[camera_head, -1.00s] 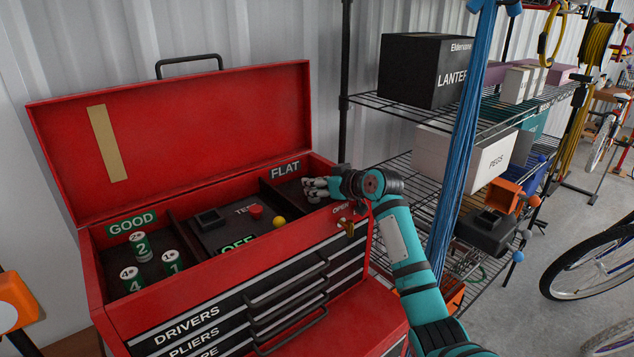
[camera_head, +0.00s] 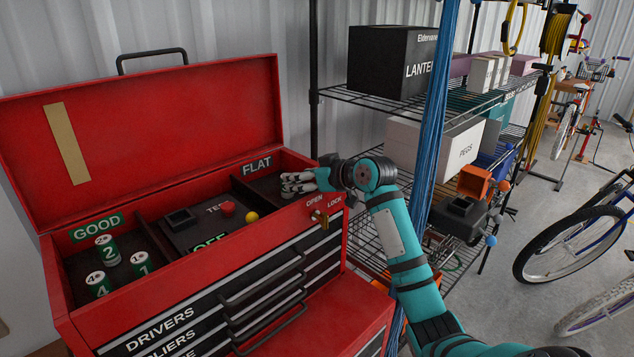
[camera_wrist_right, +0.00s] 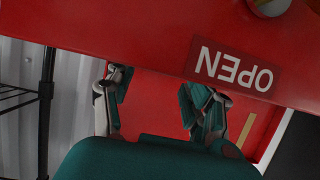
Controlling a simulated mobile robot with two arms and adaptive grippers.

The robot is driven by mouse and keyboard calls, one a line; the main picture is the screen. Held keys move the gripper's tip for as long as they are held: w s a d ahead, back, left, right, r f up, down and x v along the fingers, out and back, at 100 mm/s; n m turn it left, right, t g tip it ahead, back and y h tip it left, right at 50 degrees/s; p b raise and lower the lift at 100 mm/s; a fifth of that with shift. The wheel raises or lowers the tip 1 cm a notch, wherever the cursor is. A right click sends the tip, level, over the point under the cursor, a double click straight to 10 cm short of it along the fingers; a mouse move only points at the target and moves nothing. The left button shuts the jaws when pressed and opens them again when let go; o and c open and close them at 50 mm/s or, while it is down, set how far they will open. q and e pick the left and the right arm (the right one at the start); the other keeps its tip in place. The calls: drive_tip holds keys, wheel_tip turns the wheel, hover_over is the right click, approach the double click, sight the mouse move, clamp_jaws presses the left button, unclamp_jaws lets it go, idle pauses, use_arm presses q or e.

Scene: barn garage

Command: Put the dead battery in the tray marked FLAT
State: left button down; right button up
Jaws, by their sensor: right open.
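The red tool chest (camera_head: 214,256) stands with its lid open. Its tray marked FLAT (camera_head: 257,166) is at the right end of the top. The tray marked GOOD (camera_head: 80,262) is at the left end and holds green-and-white batteries numbered 2 (camera_head: 108,250), 4 (camera_head: 98,284) and 1 (camera_head: 140,263), all upright. My right gripper (camera_head: 298,182) is open over the FLAT tray's right side, above the key lock. In the right wrist view its fingers (camera_wrist_right: 155,100) are apart with no battery visible between them. No battery shows in the FLAT tray, but my fingers hide part of it.
A middle panel (camera_head: 195,222) holds a dark square socket (camera_head: 180,217), a red button (camera_head: 227,209) and a yellow ball-like lamp (camera_head: 251,217). A wire shelf (camera_head: 400,105) with boxes stands to the right. A blue hanging bundle (camera_head: 437,110) is close behind my right arm.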

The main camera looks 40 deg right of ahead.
drive_tip(key=b+v, duration=0.1)
drive_tip(key=v, duration=0.5)
drive_tip(key=shift+f+b, duration=0.1)
drive_tip(key=shift+b, duration=0.2)
drive_tip(key=shift+s+r, duration=0.2)
drive_tip(key=shift+s, duration=0.2)
